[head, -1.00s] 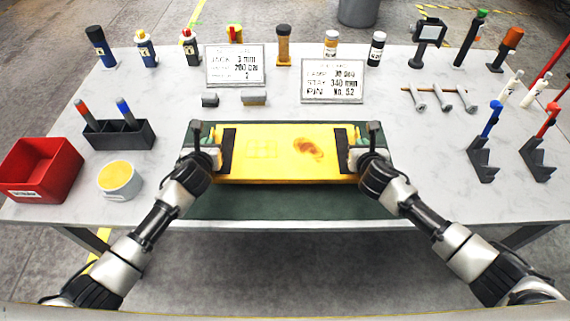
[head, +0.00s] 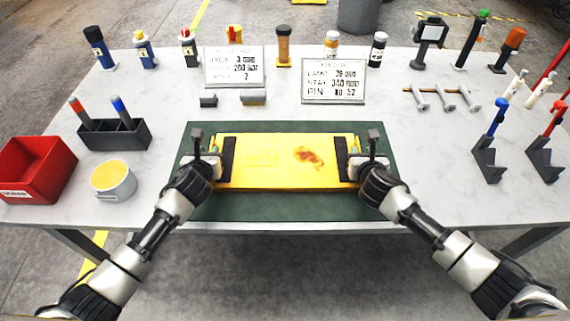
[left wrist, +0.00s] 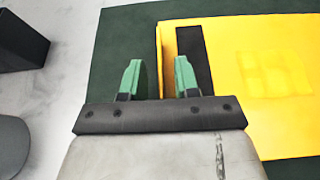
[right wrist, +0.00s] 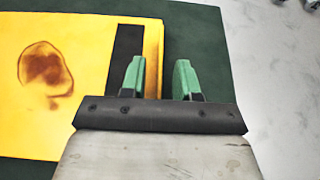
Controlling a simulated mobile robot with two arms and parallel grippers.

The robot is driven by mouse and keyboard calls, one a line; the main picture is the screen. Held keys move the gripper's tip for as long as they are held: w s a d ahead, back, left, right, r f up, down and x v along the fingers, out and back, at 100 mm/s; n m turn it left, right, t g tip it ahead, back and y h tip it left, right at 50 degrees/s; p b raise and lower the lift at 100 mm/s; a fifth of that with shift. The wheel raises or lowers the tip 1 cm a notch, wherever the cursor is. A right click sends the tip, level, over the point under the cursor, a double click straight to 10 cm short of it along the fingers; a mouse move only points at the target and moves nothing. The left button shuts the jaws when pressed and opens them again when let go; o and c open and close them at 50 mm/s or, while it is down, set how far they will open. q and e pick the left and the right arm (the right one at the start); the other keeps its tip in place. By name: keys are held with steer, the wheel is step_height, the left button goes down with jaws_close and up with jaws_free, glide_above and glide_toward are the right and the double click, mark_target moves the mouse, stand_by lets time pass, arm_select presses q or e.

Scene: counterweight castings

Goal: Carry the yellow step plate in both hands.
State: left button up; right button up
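The yellow step plate (head: 270,162) is a flat slab with a black strip at each end and a brownish stain right of centre. It appears level over the dark green mat (head: 290,207). My left gripper (head: 212,160) is at its left end; in the left wrist view its green fingers (left wrist: 159,80) stand apart on either side of the plate's edge, with a gap by the outer finger. My right gripper (head: 357,160) is at the right end; in the right wrist view its fingers (right wrist: 159,80) straddle that edge likewise, with a gap outside. The plate's underside is hidden.
A red bin (head: 37,170), a white pot (head: 113,182) and a dark pen holder (head: 115,135) stand left. Two signs (head: 234,67) (head: 333,82) stand behind the mat. Dark hooked stands (head: 487,160) (head: 545,160) are at right. Bare tabletop flanks the mat.

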steer(key=shift+s, duration=0.1)
arm_select(q)
steer(key=v, duration=1.2)
arm_select(e)
steer(key=v, duration=1.1)
steer(key=shift+s+r, duration=0.2)
steer(key=shift+s, duration=0.15)
steer(key=shift+a, duration=0.1)
